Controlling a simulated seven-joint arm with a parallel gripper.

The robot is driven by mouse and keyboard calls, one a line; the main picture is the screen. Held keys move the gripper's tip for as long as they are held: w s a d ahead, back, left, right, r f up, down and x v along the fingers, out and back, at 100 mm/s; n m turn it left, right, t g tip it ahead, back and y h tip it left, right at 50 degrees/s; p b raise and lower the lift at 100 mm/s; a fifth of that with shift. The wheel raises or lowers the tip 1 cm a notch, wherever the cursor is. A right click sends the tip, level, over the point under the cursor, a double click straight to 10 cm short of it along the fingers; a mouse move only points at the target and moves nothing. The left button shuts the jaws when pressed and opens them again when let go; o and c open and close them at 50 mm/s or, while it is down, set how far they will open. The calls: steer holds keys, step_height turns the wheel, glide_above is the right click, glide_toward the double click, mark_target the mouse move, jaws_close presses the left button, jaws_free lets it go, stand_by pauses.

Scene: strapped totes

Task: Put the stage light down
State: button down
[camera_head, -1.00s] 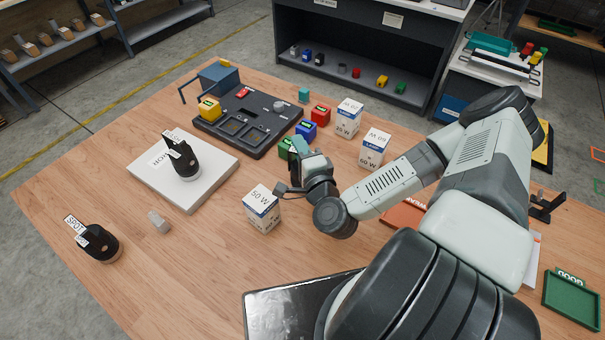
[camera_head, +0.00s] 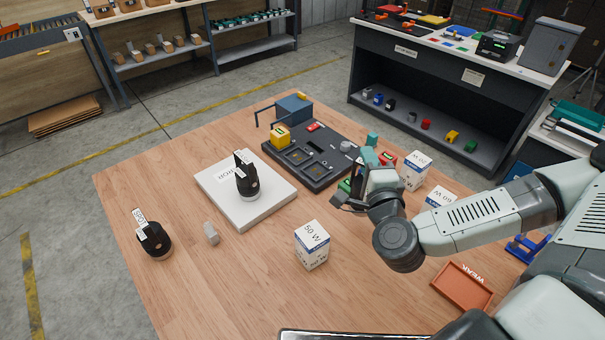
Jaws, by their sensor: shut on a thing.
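My gripper (camera_head: 362,178) is raised at the far right part of the wooden table, seen from behind. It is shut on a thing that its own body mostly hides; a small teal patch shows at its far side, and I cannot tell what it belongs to. One black stage light (camera_head: 247,182) with a paper tag stands on a white square pad (camera_head: 262,212). Another black light, tagged SPOT (camera_head: 154,240), stands on the bare table at the left. Both are well apart from my gripper.
A 50 W box (camera_head: 312,246) stands in front of my gripper, with more boxes (camera_head: 415,171) to its right. A grey block (camera_head: 211,234) and an orange WEAK tray (camera_head: 462,288) lie nearer. The front-left table is clear.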

steer(key=w+a+r+m+h, duration=0.1)
steer(key=w+r, duration=0.4)
steer(key=r, duration=0.3)
steer(key=w+a+r+m+h, duration=0.1)
steer(key=w+r+h, duration=0.1)
steer(key=w+r, duration=0.4)
steer(key=w+a+f, duration=0.2)
steer(key=w+a, duration=0.4)
steer(key=a, duration=0.5)
steer(key=s+a+f+h, duration=0.1)
steer(key=a+f, duration=0.3)
steer(key=a, duration=0.8)
steer(key=s+a+f, duration=0.1)
steer(key=a+f, duration=0.3)
steer(key=a, duration=0.8)
step_height(320, 180, down, 10)
steer(key=shift+a+f+m, duration=0.15)
steer(key=shift+f+m, duration=0.05)
steer(key=shift+m, duration=0.1)
steer(key=shift+f, duration=0.1)
